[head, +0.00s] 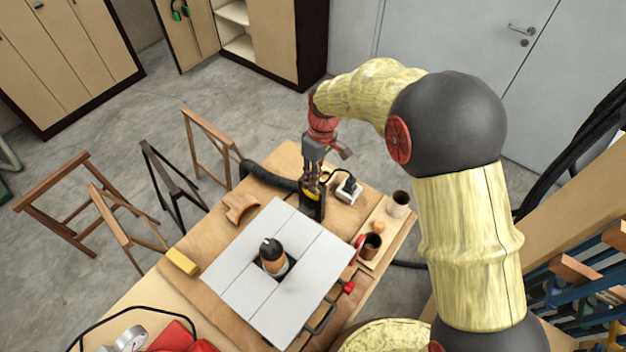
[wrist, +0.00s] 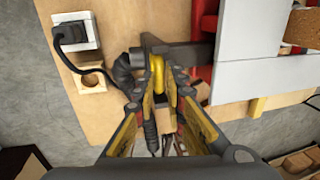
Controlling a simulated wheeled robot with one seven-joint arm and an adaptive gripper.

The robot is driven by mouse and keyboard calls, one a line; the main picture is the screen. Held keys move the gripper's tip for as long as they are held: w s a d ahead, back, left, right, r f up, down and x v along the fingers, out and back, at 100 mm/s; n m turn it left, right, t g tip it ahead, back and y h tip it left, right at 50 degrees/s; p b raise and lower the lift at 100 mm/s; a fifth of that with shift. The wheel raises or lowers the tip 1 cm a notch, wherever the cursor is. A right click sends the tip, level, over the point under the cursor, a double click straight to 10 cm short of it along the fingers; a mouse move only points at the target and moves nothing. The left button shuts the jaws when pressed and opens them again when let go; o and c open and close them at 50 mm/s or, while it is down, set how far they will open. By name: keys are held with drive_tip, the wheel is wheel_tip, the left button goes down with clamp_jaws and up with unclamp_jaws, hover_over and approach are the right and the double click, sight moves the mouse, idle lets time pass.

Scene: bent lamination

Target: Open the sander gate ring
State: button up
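The gate ring looks to be the yellow loop (wrist: 157,72) in the wrist view, on a dark gate fitting (wrist: 185,55) by the black hose. In the head view the dark fitting (head: 312,208) stands at the far edge of the sander table. My gripper (head: 312,188) points down at it, and its fingers hide most of the ring there. In the wrist view my gripper's fingertips (wrist: 160,88) lie on either side of the yellow loop, with a narrow gap between them. I cannot tell whether they touch or grip it.
A white-topped sander table (head: 240,255) carries a drum (head: 273,255) in its middle. A black hose (head: 268,177) runs left from the fitting. A socket with a plug (head: 348,189) is close on the right, and a cup tray (head: 388,230) lies beyond. Sawhorses stand at left.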

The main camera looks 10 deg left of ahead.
clamp_jaws()
idle(0.4)
wheel_tip(320, 180, up, 6)
drive_tip(key=shift+r+p, duration=0.25)
drive_tip(key=shift+p, duration=0.55)
drive_tip(key=o, duration=0.5)
unclamp_jaws()
drive_tip(key=shift+f, duration=0.15)
drive_tip(key=r, duration=0.4)
drive_tip(key=w+r, duration=0.1)
drive_tip(key=r, duration=0.3)
drive_tip(key=w+d+r, duration=0.1)
drive_tip(key=r, duration=0.2)
drive_tip(key=shift+d+r, duration=0.1)
drive_tip(key=shift+r, duration=0.3)
